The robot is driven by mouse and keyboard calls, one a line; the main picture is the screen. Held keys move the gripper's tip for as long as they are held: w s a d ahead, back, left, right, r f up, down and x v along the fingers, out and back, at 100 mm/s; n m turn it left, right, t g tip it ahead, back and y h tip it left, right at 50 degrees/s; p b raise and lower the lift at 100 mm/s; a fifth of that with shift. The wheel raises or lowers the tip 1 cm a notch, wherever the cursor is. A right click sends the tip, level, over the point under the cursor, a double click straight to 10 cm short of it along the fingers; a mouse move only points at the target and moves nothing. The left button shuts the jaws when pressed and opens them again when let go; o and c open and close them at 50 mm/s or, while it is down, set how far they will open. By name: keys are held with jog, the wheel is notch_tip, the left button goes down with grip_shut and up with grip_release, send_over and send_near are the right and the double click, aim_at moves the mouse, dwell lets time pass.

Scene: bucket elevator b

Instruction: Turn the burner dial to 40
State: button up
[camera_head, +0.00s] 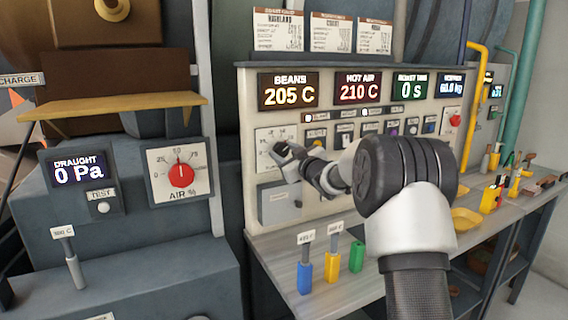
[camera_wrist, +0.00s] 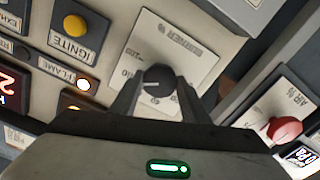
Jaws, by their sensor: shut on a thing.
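The burner dial is a dark round knob (camera_wrist: 160,80) on a white plate marked BURNER, seen tilted in the wrist view. A pale mark on the knob points toward the left of that view; the scale numbers are partly covered, so I cannot tell its setting. My gripper (camera_wrist: 157,92) is shut on the knob, one finger on each side. In the head view, my gripper (camera_head: 285,155) reaches the panel at the dial plate (camera_head: 265,136) and hides the knob.
The red air dial (camera_head: 181,175) is left of the panel. The ignite button (camera_wrist: 76,23) and a lit flame lamp (camera_wrist: 83,85) sit near the burner dial. Blue, yellow and green holders (camera_head: 331,266) stand on the bench below my arm. Displays read beans 205 C, hot air 210 C.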

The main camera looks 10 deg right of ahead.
jog(key=n+b, duration=0.1)
jog(key=n, duration=0.1)
jog(key=n+b, duration=0.1)
jog(key=b, duration=0.1)
jog(key=shift+f+n, duration=0.2)
jog(key=shift+n, duration=0.2)
jog(key=n+b, duration=0.3)
jog(key=n, duration=0.1)
jog(key=shift+n, duration=0.3)
jog(key=n+b, duration=0.3)
jog(key=shift+r+n+b, duration=0.15)
jog(key=shift+n+b, duration=0.8)
jog(key=shift+n, duration=1.05)
jog(key=o, duration=1.1)
jog(key=shift+c, duration=0.2)
jog(key=shift+s, duration=0.1)
